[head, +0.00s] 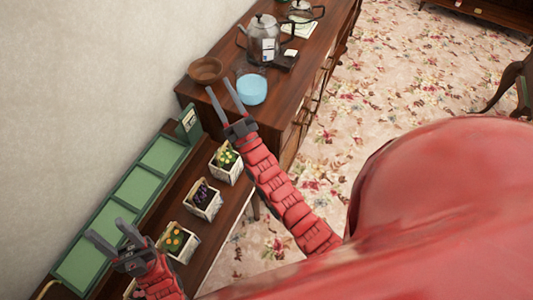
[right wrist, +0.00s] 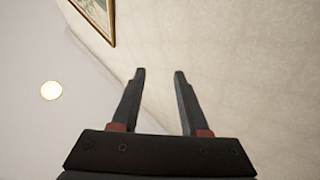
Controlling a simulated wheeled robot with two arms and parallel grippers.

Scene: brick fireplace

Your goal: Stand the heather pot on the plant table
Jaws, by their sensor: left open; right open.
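The pot with purple flowers, seemingly the heather pot (head: 207,211), is a pale square pot in the head view. It stands upright in a row of similar pots on a dark wooden table (head: 190,172), which looks like the plant table. My right gripper (head: 220,88) is open and empty above the near end of the sideboard, away from the pots; in the right wrist view its fingers (right wrist: 160,78) are apart with only wall and ceiling beyond. My left gripper (head: 107,232) is open and empty over the green tray, left of the orange-flowered pot.
A yellow-flowered pot (head: 227,160) and an orange-flowered pot (head: 178,243) flank the purple one. A green sectioned tray (head: 140,188) runs along the wall. The sideboard (head: 300,75) carries a wooden bowl (head: 206,70), blue bowl (head: 252,90) and kettle (head: 263,38). Carpet lies to the right.

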